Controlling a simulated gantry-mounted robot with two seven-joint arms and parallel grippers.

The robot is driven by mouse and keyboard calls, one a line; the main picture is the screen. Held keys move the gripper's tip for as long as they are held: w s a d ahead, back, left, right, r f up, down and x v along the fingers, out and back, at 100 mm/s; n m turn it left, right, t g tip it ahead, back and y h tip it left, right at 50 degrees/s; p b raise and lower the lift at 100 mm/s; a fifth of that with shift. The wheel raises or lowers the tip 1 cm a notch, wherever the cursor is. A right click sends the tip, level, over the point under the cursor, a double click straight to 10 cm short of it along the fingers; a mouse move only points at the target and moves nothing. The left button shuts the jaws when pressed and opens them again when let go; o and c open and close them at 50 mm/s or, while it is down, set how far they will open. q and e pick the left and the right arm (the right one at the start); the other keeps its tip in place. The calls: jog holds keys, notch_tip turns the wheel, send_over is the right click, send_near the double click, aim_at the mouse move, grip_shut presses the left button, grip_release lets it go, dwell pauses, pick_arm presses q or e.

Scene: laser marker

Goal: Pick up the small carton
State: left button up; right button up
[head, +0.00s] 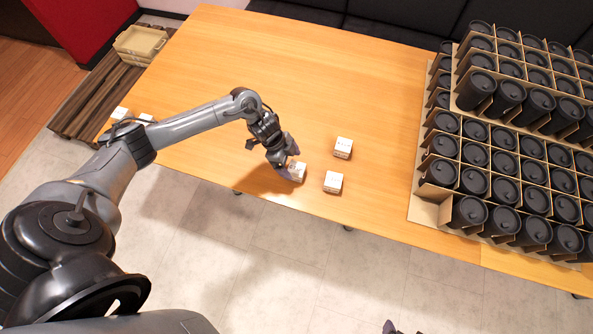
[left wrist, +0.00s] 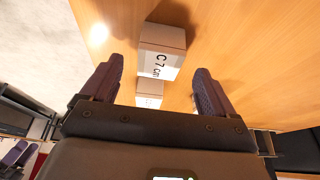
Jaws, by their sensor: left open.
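Several small white cartons lie on the wooden table (head: 230,60). One carton (head: 298,172) is right at my left gripper (head: 287,161); two others, a back carton (head: 343,147) and a front carton (head: 333,182), stand just to its right. My left gripper is open. In the left wrist view its two purple fingers (left wrist: 154,90) are spread apart. A carton with printed lettering (left wrist: 162,50) shows ahead between them, and another carton (left wrist: 149,95) shows lower, partly hidden by the gripper body. I see no carton gripped. Purple tips of my right gripper (head: 390,327) barely show at the bottom edge.
Cardboard dividers with many black cups (head: 515,150) fill the table's right side. Two more white boxes (head: 119,113) (head: 146,117) lie at the left edge. A beige tray (head: 140,40) sits on a wooden bench. The table's middle and back are clear.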

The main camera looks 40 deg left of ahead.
aim_at(295, 168)
pick_arm(q)
jog(key=shift+b+x, duration=0.5)
jog(key=shift+x, duration=2.2)
jog(key=shift+c, duration=0.3)
jog(key=c, duration=0.9)
jog(key=shift+r, duration=0.1)
jog(key=shift+c, duration=0.6)
jog(key=shift+r, duration=0.1)
